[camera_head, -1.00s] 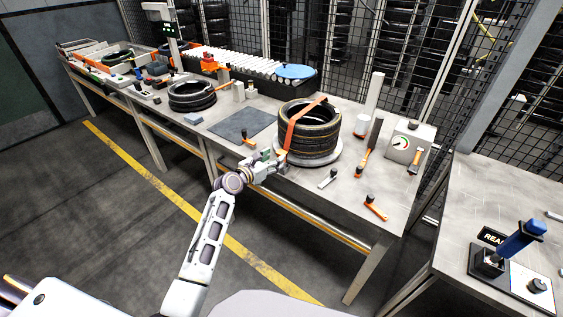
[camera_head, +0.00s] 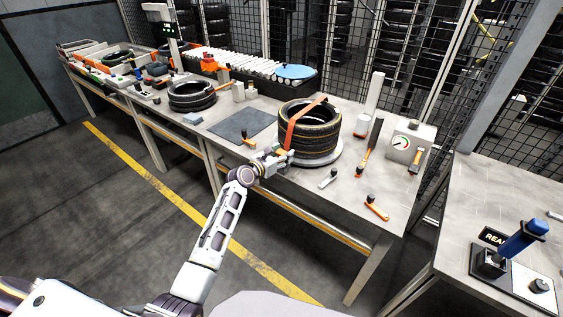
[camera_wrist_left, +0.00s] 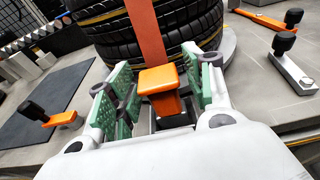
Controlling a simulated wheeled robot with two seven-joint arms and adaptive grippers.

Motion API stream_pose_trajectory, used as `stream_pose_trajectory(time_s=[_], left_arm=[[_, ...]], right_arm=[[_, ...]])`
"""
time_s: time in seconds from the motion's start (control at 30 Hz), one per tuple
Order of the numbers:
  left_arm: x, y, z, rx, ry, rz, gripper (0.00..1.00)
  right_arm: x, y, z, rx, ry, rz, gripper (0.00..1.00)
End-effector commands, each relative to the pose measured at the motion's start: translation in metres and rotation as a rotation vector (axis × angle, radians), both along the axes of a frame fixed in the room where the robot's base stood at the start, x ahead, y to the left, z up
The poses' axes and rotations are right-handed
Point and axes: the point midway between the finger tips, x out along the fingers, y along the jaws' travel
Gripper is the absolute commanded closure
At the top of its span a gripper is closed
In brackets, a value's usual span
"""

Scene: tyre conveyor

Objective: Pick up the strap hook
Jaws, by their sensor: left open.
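The strap hook (camera_wrist_left: 158,80) is an orange block at the lower end of an orange strap (camera_wrist_left: 146,32). The strap runs over a stack of tyres (camera_head: 311,130). In the left wrist view the hook sits between the two green finger pads of my left gripper (camera_wrist_left: 158,95), with gaps visible at its sides. My left gripper also shows in the head view (camera_head: 281,157), at the front left foot of the tyre stack, and hides the hook there. It is open. My right gripper is not in view.
The tyres stand on a round grey plate (camera_head: 322,160). A black-knobbed orange lever (camera_head: 247,140) is left of the gripper. A silver lever (camera_head: 328,178) and an orange lever (camera_head: 377,210) lie to the right. A dark mat (camera_head: 241,123) lies left.

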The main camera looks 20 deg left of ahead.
Motion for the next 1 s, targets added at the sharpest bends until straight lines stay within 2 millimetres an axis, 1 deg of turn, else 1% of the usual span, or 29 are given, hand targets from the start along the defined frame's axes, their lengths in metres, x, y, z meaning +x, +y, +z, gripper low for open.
stream_pose_trajectory(time_s=[0.17, 0.33, 0.5, 0.57, 0.83, 1.0], left_arm=[[0.0, 0.0, 0.0, 0.0, 0.0, 0.0, 0.48], [0.0, 0.0, 0.0, 0.0, 0.0, 0.0, 0.69], [0.0, 0.0, 0.0, 0.0, 0.0, 0.0, 0.91], [0.0, 0.0, 0.001, 0.0, -0.001, 0.0, 0.96], [0.0, 0.0, 0.002, -0.001, -0.002, 0.0, 0.97], [0.0, 0.0, 0.011, -0.001, -0.003, 0.0, 0.97]], right_arm=[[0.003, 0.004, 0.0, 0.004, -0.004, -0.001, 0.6], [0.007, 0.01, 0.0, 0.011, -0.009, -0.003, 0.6], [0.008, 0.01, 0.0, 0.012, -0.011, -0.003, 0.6], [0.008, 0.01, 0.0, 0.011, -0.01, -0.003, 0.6], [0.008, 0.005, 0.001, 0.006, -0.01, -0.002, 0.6], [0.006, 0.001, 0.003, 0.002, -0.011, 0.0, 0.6]])
